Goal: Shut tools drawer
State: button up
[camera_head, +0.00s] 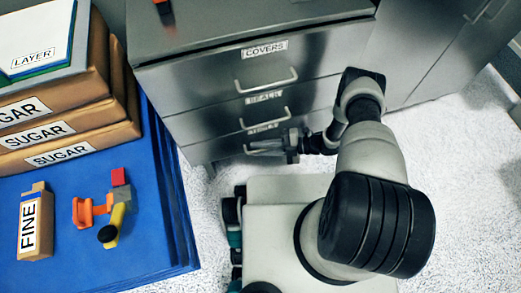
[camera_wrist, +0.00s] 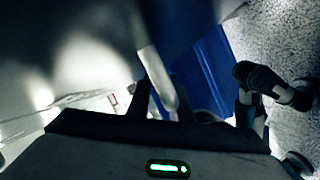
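The tools drawer (camera_head: 225,146) is the lowest of the grey cabinet's labelled drawers. Its label is partly hidden under the handle of the drawer above. From this angle I cannot tell how far its front stands out from the cabinet. My gripper (camera_head: 287,147) is low in front of it, at the right part of its handle (camera_head: 259,151). In the wrist view the two dark fingers of my gripper (camera_wrist: 162,106) stand apart, with a pale bar (camera_wrist: 158,78), likely the handle, running between them. Whether they touch it is not clear.
Above are the COVERS drawer (camera_head: 205,93) and a middle drawer (camera_head: 205,122), both looking closed. A blue platform (camera_head: 150,240) at left holds sugar bags (camera_head: 60,125), a FINE box (camera_head: 35,225) and small coloured parts. Speckled floor is free at right.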

jog(key=shift+o, duration=0.3)
jog(key=v, duration=1.7)
jog(key=shift+d+p, duration=0.2)
jog(key=shift+p, duration=0.15)
jog(key=shift+s+r, duration=0.1)
jog(key=shift+s, duration=0.15)
